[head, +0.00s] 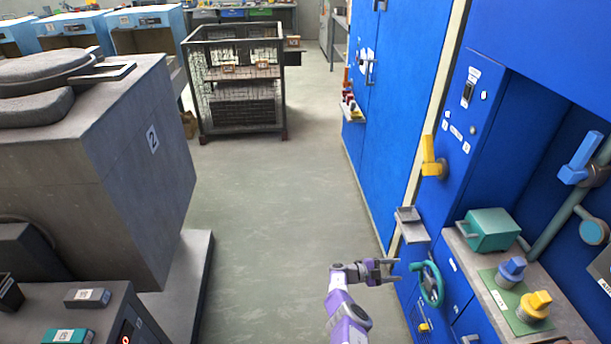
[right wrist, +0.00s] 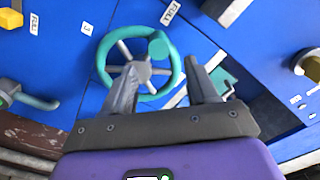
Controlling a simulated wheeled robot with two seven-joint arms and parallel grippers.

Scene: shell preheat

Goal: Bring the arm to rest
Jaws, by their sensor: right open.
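My right gripper (head: 391,271) is in the lower middle of the head view, in front of the blue cabinet, with its purple and grey arm reaching up from the bottom edge. Its two fingers are apart with nothing between them in the right wrist view (right wrist: 168,82). A teal handwheel (head: 430,284) is just right of the fingertips in the head view. In the right wrist view the handwheel (right wrist: 108,66) shows beyond the fingers; I see no grip on it. My left gripper is out of view.
A yellow lever (head: 430,160) and a blue lever (head: 581,160) stick out from the blue panels. A small grey shelf (head: 411,226) juts out above the handwheel. A grey block marked 2 (head: 130,170) stands at left. A wire cage cart (head: 237,128) stands behind. The middle floor is clear.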

